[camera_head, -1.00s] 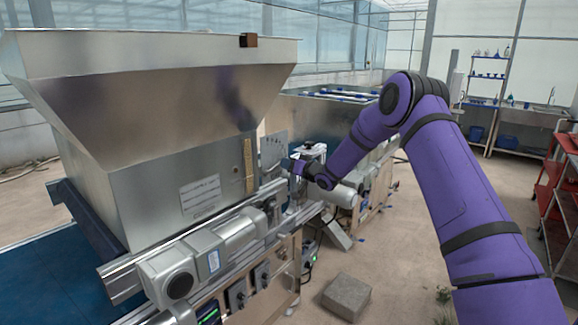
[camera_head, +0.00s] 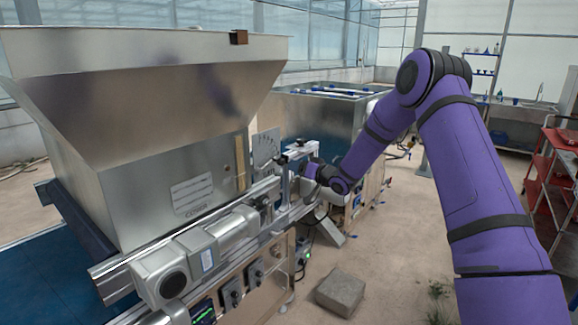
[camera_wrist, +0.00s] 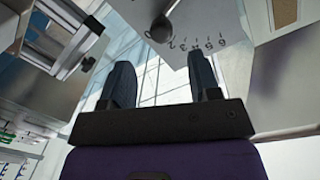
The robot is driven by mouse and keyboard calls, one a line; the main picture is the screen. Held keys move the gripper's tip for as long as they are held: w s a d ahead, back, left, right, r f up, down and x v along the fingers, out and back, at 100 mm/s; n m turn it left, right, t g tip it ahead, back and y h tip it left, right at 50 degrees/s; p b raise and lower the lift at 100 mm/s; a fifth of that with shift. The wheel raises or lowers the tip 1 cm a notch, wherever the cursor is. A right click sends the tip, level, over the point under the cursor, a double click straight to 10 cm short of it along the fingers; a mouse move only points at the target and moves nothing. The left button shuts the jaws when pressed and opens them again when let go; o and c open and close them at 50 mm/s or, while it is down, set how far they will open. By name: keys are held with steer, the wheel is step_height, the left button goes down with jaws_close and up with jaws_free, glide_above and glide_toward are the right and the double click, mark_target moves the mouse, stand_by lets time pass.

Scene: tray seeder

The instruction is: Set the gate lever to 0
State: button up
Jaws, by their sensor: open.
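The gate lever (camera_wrist: 174,8) shows at the top of the wrist view, ending in a dark round knob (camera_wrist: 160,29). It lies across a pale scale plate (camera_wrist: 208,22) with printed digits. The knob is near the low-number end, by the 0; the exact mark under it is hard to read. My gripper (camera_wrist: 160,62) is open and empty, its two dark fingers pointing toward the plate, with the knob beyond the gap between the tips and apart from them. In the head view the scale plate (camera_head: 265,146) stands beside the hopper; the lever is too small to make out there.
The large metal hopper (camera_head: 140,90) stands at the left. A motor housing (camera_head: 160,272) and rails run along its front. A metal bracket (camera_head: 297,150) is close to my gripper. A grey block (camera_head: 340,292) lies on the floor; a red cart (camera_head: 552,180) stands at the right.

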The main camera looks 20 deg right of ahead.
steer(key=shift+v, duration=1.25)
steer(key=s+d+r+g+h, duration=0.1)
steer(key=s+r+g+h, duration=0.2)
steer(key=s+r+h, duration=1.2)
steer(key=s+a+r+g+y, duration=0.1)
steer(key=s+r+g+y, duration=0.1)
steer(key=s, duration=1.7)
steer(key=s+a+r+m+g+y, duration=0.1)
steer(key=s+r+g+y, duration=0.2)
steer(key=s, duration=1.7)
steer(key=shift+g, duration=0.8)
steer(key=shift+a, duration=0.1)
